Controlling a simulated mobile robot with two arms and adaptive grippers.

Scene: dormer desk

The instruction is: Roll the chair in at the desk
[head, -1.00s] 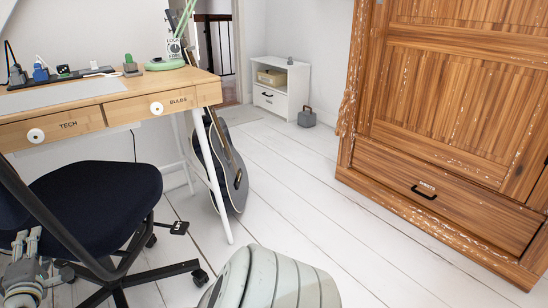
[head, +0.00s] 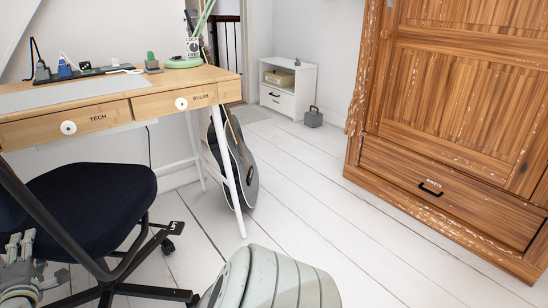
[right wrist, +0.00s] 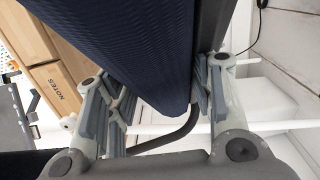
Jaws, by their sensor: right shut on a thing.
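The chair (head: 95,200) has a dark blue seat, a black frame and a wheeled base. It stands at the lower left in the head view, in front of the wooden desk (head: 200,78), with its seat lower than the drawers. My right gripper (head: 20,243) is at the lower left edge, by the chair's back. In the right wrist view its fingers (right wrist: 160,90) lie on both sides of the dark blue padded chair part and its frame bar. It is shut on the chair. Most of the backrest is outside the head view. My left gripper is not in view.
A guitar (head: 245,175) leans behind the desk's white right leg (head: 230,180). A wooden wardrobe (head: 440,150) stands at the right. A white cabinet (head: 288,90) and a grey weight-like object (head: 313,117) are at the back. The plank floor (head: 310,210) between is clear.

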